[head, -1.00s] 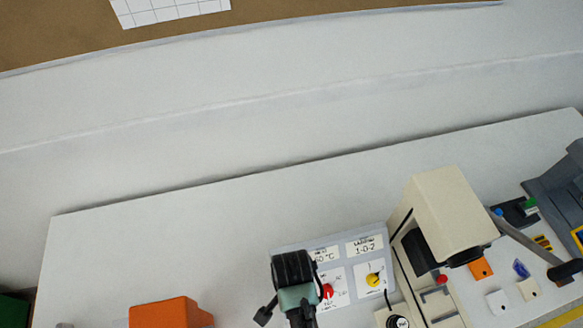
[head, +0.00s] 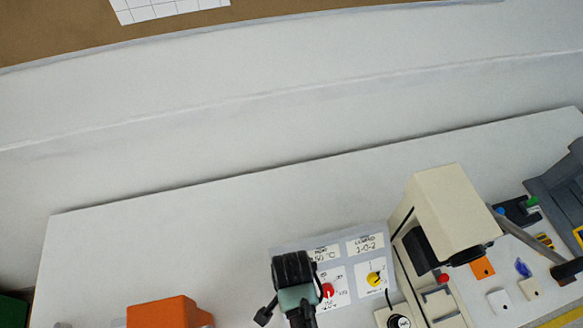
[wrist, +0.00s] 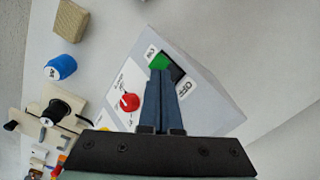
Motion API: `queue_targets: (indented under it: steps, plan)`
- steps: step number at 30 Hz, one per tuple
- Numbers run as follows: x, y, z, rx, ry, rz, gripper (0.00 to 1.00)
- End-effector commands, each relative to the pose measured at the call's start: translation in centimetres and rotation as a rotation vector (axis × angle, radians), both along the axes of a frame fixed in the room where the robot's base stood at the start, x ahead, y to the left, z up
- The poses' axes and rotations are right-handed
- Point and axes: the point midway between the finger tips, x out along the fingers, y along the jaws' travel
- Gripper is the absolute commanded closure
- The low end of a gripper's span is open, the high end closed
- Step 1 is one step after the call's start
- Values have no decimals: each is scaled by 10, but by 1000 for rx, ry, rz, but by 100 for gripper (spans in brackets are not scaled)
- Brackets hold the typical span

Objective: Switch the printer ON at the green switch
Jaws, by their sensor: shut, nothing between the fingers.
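The green switch (wrist: 149,64) is on a light grey panel box (wrist: 215,92) in the wrist view. It sits in a dark housing between a label that seems to read ON and a white label reading OFF. The switch's set position is unclear. In the head view my arm covers that part of the panel (head: 368,247), hiding the green switch.
A red knob (wrist: 130,102) is close left of my fingers. A yellow knob (head: 376,279) is on the panel's right. A cream machine (head: 452,210) stands right of the panel, and an orange block (head: 162,312) lies left. The table (head: 150,240) behind the panel is clear.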

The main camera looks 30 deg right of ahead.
Motion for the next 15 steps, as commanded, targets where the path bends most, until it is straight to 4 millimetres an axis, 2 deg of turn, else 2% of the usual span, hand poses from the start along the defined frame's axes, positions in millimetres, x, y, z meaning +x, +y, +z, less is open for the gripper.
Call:
queue_targets:
  steps: [15]
  plan:
    - [0, 0, -8, 0, 0, 0, 100]
